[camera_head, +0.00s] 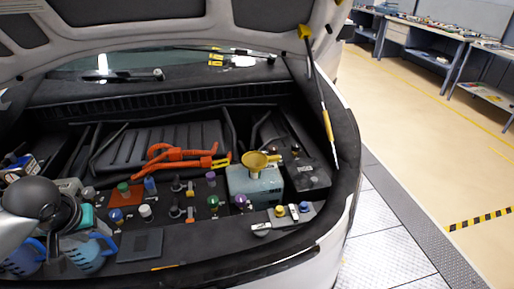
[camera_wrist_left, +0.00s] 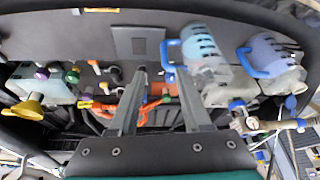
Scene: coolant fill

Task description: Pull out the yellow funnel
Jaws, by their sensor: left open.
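The yellow funnel (camera_head: 255,160) stands upright with its spout in the top of a grey-blue tank (camera_head: 268,186) in the car's engine bay. In the left wrist view the funnel (camera_wrist_left: 31,107) is at the far left, beside the tank (camera_wrist_left: 40,78). My left gripper (camera_wrist_left: 155,72) is open, its two fingers apart with nothing held between them. In the head view my left arm comes in at the lower left, and the gripper is well to the left of the funnel. The fingertips are hard to make out there. My right gripper is in neither view.
Two jugs with blue handles (camera_head: 88,254) stand at the front left near my left arm. Several coloured caps, an orange cable (camera_head: 172,153) and a black battery-like box (camera_head: 306,174) surround the tank. The raised hood (camera_head: 130,32) hangs above, with a prop rod (camera_head: 321,95) at the right.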

